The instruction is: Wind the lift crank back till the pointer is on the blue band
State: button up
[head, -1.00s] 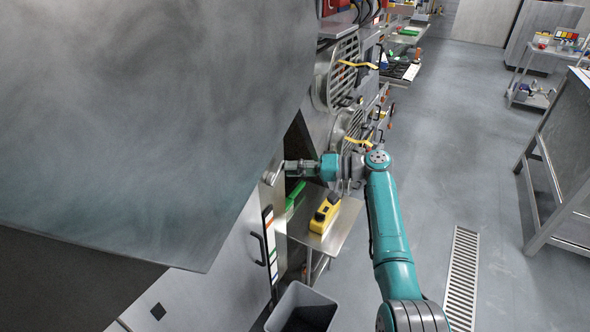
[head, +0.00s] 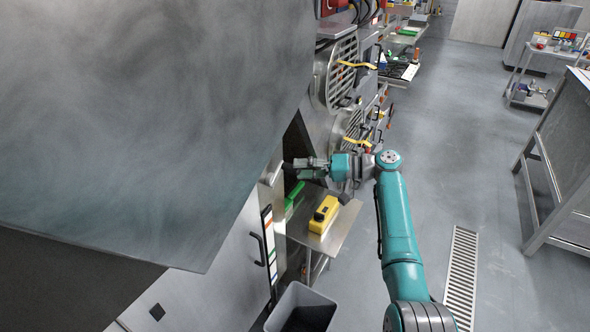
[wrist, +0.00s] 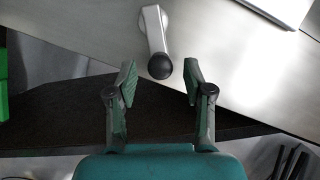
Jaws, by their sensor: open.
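The lift crank (wrist: 152,32) is a pale metal arm with a round black knob (wrist: 160,67) at its lower end in the wrist view. In the head view the crank (head: 274,172) shows small beside the big grey panel. My gripper (wrist: 160,84) is open, with one finger on each side just below the knob; nothing is held. In the head view my gripper (head: 297,164) points left at the crank with a small gap. An upright colour-banded strip (head: 269,235) is on the cabinet front below; the pointer is too small to make out.
A metal shelf (head: 341,232) with a yellow device (head: 323,214) and a green object (head: 293,198) lies under my gripper. A grey bin (head: 287,312) stands below. The large grey panel (head: 150,120) fills the left.

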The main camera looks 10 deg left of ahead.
aim_at(293, 169)
jog(key=d+r, duration=0.1)
jog(key=d, duration=0.8)
jog(key=shift+r, duration=0.15)
jog(key=a+m+t, duration=0.2)
jog(key=a+m, duration=0.2)
jog(key=m, duration=0.2)
jog(key=a+f+m+t, duration=0.1)
jog(key=a+m+t, duration=0.1)
jog(key=a+m, duration=0.2)
jog(key=a+m+t, duration=0.2)
jog(key=a+m, duration=0.2)
jog(key=m, duration=0.4)
jog(key=shift+f+y, duration=0.3)
jog(key=shift+f, duration=0.05)
grip_shut()
